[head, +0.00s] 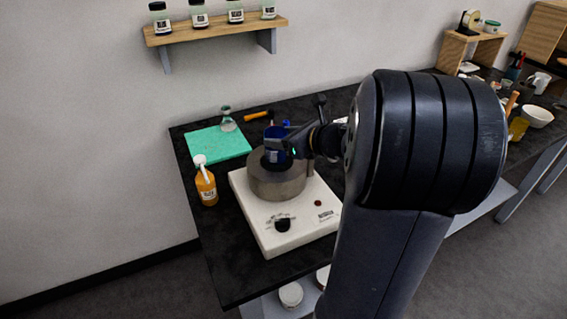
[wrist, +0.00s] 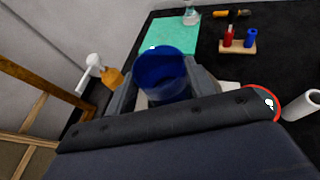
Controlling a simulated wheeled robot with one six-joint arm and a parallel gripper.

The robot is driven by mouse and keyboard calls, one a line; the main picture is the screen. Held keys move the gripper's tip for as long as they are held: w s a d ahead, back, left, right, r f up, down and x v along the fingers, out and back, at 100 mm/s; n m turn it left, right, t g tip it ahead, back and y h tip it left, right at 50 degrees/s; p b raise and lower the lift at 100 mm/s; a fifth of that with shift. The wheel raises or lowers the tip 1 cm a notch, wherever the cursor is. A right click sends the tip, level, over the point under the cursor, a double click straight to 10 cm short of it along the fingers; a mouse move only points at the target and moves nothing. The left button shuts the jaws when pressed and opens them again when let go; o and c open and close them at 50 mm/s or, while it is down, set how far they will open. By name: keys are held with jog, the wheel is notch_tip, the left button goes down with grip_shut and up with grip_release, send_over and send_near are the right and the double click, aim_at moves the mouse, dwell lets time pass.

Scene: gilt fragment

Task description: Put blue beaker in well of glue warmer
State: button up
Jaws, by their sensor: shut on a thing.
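The blue beaker (head: 276,146) is upright at the top of the glue warmer's grey metal pot, over or partly in its well. My gripper (head: 290,146) is shut on the beaker from the right side. In the wrist view the beaker (wrist: 164,76) sits between the two fingers (wrist: 165,88), its open mouth showing. The glue warmer (head: 276,181) has a white base with a dark knob and a round metal pot. The well's opening is mostly hidden by the beaker and gripper, so I cannot tell how deep the beaker sits.
A green mat (head: 218,146) with a small glass flask (head: 228,122) lies at the back left. An orange spray bottle (head: 205,183) stands left of the warmer. An orange-handled tool (head: 258,116) lies behind. A wooden rack with red and blue items (wrist: 238,46) shows in the wrist view.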

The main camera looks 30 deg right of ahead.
aim_at(284, 161)
jog(key=shift+f+b, duration=0.5)
jog(key=shift+f, duration=3.1)
jog(key=shift+f, duration=0.15)
jog(key=o, duration=0.5)
jog(key=shift+f, duration=0.1)
jog(key=shift+o, duration=1.1)
